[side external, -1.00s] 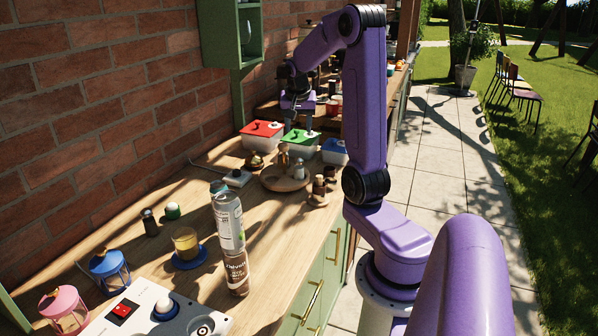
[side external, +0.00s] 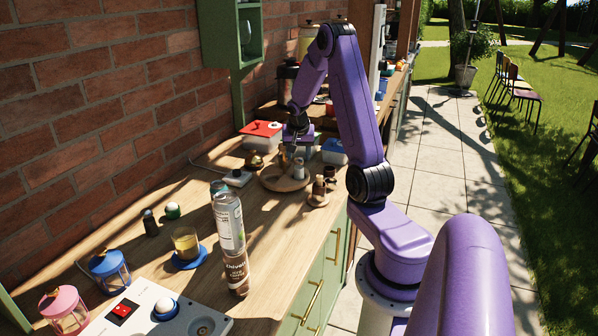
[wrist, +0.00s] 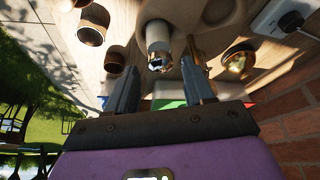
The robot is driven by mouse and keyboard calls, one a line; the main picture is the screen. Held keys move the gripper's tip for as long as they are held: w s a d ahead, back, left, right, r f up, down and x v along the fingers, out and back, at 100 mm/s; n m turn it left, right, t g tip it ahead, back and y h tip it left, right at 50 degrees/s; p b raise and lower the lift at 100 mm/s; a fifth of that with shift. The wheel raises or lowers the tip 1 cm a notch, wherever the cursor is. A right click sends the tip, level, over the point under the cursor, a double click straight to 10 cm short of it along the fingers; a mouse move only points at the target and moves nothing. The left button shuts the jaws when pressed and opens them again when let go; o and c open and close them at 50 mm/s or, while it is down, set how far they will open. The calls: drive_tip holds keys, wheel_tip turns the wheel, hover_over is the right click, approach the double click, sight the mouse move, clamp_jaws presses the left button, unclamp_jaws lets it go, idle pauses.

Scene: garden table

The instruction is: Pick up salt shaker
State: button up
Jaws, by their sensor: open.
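A small pale shaker with a silver top, which looks like the salt shaker (side external: 298,170), stands on a round wooden board (side external: 272,184). In the wrist view the shaker (wrist: 158,36) shows between and just beyond my fingertips. My gripper (wrist: 158,60) is open and empty, pointing down at it. In the side view my gripper (side external: 298,148) is just above the shaker, and the arm hides part of what is behind. A brown-and-gold shaker (wrist: 193,50) is close beside my right finger in the wrist view. I cannot tell if they touch.
Two small brown jars (side external: 319,186) stand to the right of the board. A brass bell (side external: 254,160) and a white switch box (side external: 237,178) are to its left. Red-lidded (side external: 262,129) and blue-lidded (side external: 335,149) containers stand behind. A tall bottle (side external: 230,238) stands nearer the camera.

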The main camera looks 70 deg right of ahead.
sight(299, 158)
drive_tip(key=shift+x, duration=2.6)
drive_tip(key=shift+d, duration=0.15)
drive_tip(key=shift+r, duration=0.1)
drive_tip(key=c, duration=0.9)
